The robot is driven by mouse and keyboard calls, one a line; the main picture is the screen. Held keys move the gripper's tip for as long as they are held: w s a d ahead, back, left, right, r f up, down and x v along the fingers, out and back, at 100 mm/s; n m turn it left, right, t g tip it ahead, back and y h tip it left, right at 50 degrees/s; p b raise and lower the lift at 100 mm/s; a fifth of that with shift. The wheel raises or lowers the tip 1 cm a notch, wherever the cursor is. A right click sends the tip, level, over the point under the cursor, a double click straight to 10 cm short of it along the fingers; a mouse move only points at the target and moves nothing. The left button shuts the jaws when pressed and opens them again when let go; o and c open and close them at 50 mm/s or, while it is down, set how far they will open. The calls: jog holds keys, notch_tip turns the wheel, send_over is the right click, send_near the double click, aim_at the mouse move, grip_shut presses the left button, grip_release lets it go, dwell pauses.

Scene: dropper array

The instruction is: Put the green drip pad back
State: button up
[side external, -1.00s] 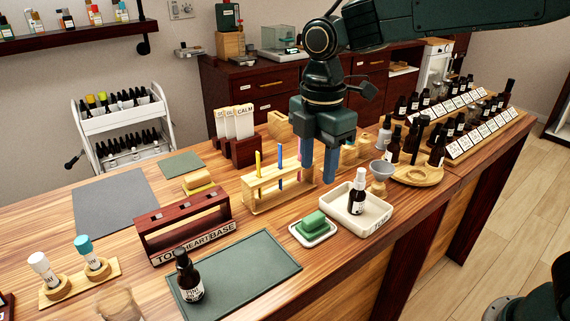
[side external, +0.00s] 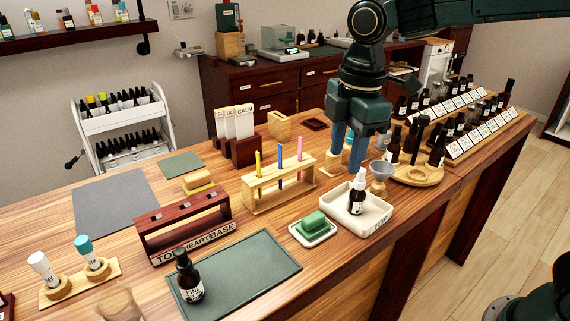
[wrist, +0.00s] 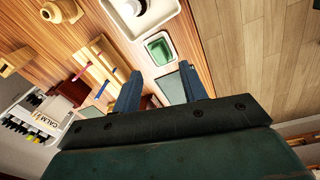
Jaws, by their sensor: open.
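A small green block, which looks like the green drip pad (side external: 314,221), sits on a small white dish (side external: 326,238) near the counter's front edge. In the wrist view the green pad (wrist: 159,49) lies in its white dish (wrist: 149,38), just beyond the fingertips. My gripper (side external: 346,165) is open and empty, above the counter behind and to the right of the pad, apart from it. In the wrist view, my gripper's two blue fingers (wrist: 160,80) stand apart with nothing between them.
A white tray (side external: 375,218) with a dark bottle stands right of the dish. A wooden rack (side external: 262,203) with coloured sticks is behind it. A dark green mat (side external: 262,262) lies to the left, with a bottle on it. A grey funnel (side external: 382,170) and round wooden stand (side external: 418,177) are near my gripper.

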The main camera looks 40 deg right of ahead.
jog(key=s+d+m+t, duration=0.2)
jog(key=s+d+m, duration=0.4)
jog(key=s, duration=0.3)
jog(key=s+d+m+t, duration=0.2)
jog(key=s+d+m, duration=0.4)
jog(key=s+m, duration=0.3)
jog(key=shift+s+t, duration=0.4)
jog(key=shift+s, duration=0.2)
